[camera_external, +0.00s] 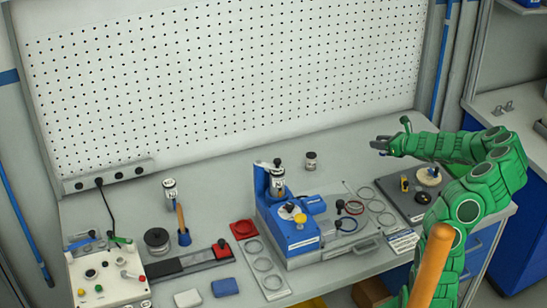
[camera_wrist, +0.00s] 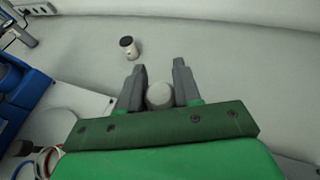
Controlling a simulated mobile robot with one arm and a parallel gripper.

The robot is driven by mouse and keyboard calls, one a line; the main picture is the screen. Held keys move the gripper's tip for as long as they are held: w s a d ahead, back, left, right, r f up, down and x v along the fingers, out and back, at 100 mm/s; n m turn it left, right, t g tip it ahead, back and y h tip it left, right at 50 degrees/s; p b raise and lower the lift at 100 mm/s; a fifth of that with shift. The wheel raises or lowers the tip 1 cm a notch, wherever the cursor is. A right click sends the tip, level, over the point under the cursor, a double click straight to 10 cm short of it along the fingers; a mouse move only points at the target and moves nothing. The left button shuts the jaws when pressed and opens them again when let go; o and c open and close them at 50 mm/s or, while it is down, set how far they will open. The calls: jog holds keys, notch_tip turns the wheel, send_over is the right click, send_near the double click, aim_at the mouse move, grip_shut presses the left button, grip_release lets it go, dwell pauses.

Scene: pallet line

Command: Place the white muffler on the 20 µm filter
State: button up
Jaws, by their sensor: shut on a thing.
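My gripper (camera_external: 382,145) is at the right of the bench, above the surface. In the wrist view my gripper (camera_wrist: 160,75) is shut on a white rounded piece, the white muffler (camera_wrist: 159,96), seen between the fingers. I cannot make out the muffler in the external view. Small dark-and-white canisters that look like filters stand at the back of the bench (camera_external: 310,161), in the blue machine (camera_external: 278,182) and at the left (camera_external: 170,190). Their labels are too small to read, so I cannot tell which is 20 µm. The back canister stands upright ahead of the fingers in the wrist view (camera_wrist: 129,47).
The blue machine (camera_external: 300,236) stands mid-bench, left of my gripper. A dark plate with small parts (camera_external: 402,203) lies below my arm. A control box (camera_external: 107,277) is at the left. A pegboard (camera_external: 230,80) bounds the back. The bench between gripper and back canister is clear.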

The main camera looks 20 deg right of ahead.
jog(key=w+a+r+n+g+y, duration=0.1)
jog(key=w+a+r+n+y, duration=0.15)
jog(key=a, duration=0.75)
jog(key=w+a+r+n+g+y, duration=0.1)
jog(key=w+a+r, duration=0.15)
jog(key=a, duration=0.65)
send_over(311, 161)
jog(key=s, duration=0.2)
notch_tip(311, 161, down, 3)
jog(key=shift+w+a+f, duration=0.1)
jog(key=shift+w+f, duration=0.7)
jog(key=shift+f, duration=0.2)
jog(key=shift+w+d+f, duration=0.1)
jog(key=shift+w+f, duration=0.7)
jog(key=shift+f, duration=0.25)
jog(key=shift+w+a+f, duration=0.1)
jog(key=shift+w+f, duration=0.7)
jog(key=shift+f, duration=1.8)
jog(key=shift+f, duration=0.15)
jog(key=o, duration=1)
jog(key=shift+o, duration=0.2)
